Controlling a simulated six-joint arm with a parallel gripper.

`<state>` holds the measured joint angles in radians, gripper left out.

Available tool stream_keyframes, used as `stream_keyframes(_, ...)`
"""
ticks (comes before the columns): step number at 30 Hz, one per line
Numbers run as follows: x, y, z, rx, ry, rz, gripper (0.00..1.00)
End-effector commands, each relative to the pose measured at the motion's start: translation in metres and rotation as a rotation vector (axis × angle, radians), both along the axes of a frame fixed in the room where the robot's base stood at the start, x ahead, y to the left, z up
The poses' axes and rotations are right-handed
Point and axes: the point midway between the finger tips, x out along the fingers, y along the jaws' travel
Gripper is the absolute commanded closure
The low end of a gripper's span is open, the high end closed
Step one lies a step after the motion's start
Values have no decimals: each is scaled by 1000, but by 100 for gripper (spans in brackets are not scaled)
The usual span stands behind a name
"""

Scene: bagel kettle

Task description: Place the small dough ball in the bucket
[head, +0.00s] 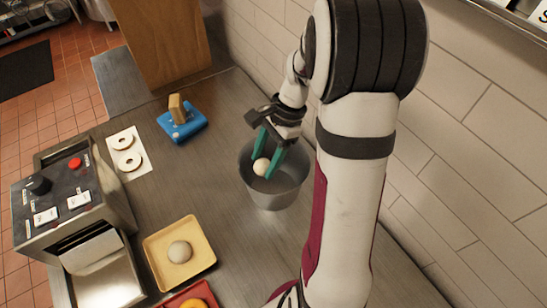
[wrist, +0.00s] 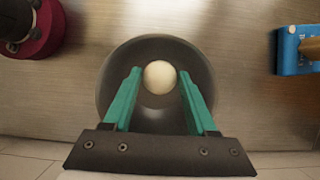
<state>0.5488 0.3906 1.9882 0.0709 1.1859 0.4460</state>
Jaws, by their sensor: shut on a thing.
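The small dough ball (head: 261,167) is pale and round. It sits between the green fingertips of my gripper (head: 268,163), which is shut on it. It also shows in the wrist view (wrist: 159,77) between the fingers (wrist: 158,90). The metal bucket (head: 273,196) stands on the counter near the wall, and its round rim shows around the ball in the wrist view (wrist: 110,75). My gripper points down over the bucket's opening, with the ball within the rim's outline. How deep the ball is cannot be told exactly.
A larger dough ball (head: 180,252) sits on a yellow tray (head: 160,236), with a red tray (head: 168,303) in front. A control-panel machine (head: 75,200) stands left. The tiled wall (head: 460,130) is right.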

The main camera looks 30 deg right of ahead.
Motion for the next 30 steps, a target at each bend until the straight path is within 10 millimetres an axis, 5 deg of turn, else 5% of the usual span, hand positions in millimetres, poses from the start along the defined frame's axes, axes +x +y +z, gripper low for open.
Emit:
stream_keyframes(16, -1, 1, -116, 3, 4, 2, 100)
stream_keyframes(28, 0, 0, -127, 1, 0, 2, 100)
stream_keyframes(29, 0, 0, -126, 0, 0, 3, 37)
stream_keyframes(30, 0, 0, -126, 0, 0, 3, 30)
